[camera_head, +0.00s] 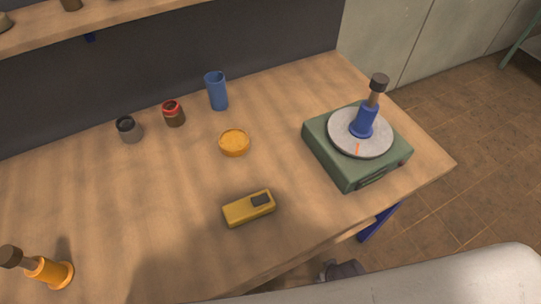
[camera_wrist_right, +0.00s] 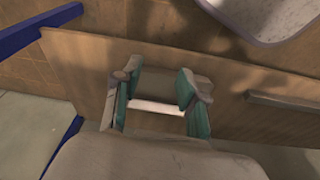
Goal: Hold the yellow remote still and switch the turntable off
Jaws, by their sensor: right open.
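The yellow remote (camera_head: 238,212) lies on the table near its front edge, with a dark pad on its right part. The turntable (camera_head: 340,138) is a green box with a round grey platter, at the right of the table. An orange mark shows on the platter, and a blue piece with a dark top (camera_head: 365,120) stands on it. My right gripper (camera_wrist_right: 158,84) is open and empty in the wrist view, with teal pads on its fingers. It is apart from the remote and the turntable. My left gripper is not in view.
An orange piece with a dark top (camera_head: 52,272) stands front left. Table around the remote is clear.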

